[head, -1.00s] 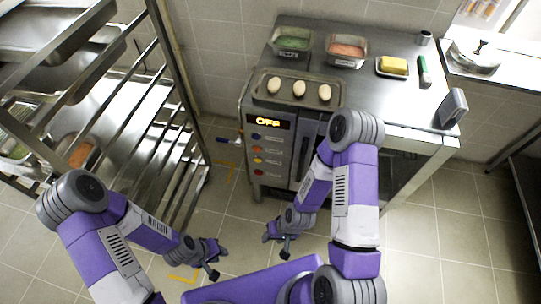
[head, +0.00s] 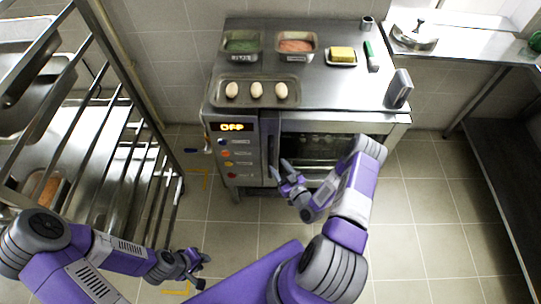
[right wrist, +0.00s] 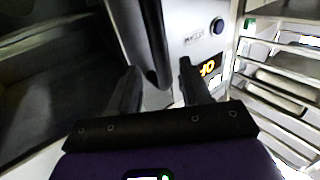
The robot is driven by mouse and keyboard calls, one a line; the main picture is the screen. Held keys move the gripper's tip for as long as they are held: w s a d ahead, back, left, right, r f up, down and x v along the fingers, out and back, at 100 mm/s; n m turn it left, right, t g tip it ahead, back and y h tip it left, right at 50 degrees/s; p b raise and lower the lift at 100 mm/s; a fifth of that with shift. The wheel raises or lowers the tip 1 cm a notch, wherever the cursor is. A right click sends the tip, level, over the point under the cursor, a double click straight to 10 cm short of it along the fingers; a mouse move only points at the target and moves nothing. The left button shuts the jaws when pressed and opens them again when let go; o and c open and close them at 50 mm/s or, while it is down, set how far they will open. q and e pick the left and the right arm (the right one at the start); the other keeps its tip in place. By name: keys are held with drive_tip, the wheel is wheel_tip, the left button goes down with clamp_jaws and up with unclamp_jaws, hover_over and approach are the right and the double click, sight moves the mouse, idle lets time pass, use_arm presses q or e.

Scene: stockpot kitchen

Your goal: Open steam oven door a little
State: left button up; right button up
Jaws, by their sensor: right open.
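The steam oven (head: 232,160) stands under the steel worktop, with a lit "OFF" display (head: 232,127) and coloured knobs on its left panel. Its dark-windowed door (head: 318,148) looks shut. The upright dark door handle (head: 273,150) is at the door's left edge, by the panel. My right gripper (head: 282,170) is open at the handle's lower part. In the right wrist view, the handle (right wrist: 149,45) runs down between the open fingers (right wrist: 160,88); I cannot tell whether they touch it. My left gripper (head: 194,268) is low at the left, empty, its fingers apart.
A tray with three eggs (head: 256,92), two food pans (head: 297,44), a yellow block on a dish (head: 342,56) and a green-handled tool (head: 371,55) sit on top. A tall steel rack (head: 120,75) stands left. The floor right of the oven is clear.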

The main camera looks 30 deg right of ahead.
sight(272, 159)
drive_tip(key=w, duration=0.6)
drive_tip(key=shift+w+a+b, duration=0.15)
drive_tip(key=shift+a+b, duration=0.05)
drive_tip(key=shift+b, duration=0.15)
drive_tip(key=shift+c, duration=0.2)
clamp_jaws()
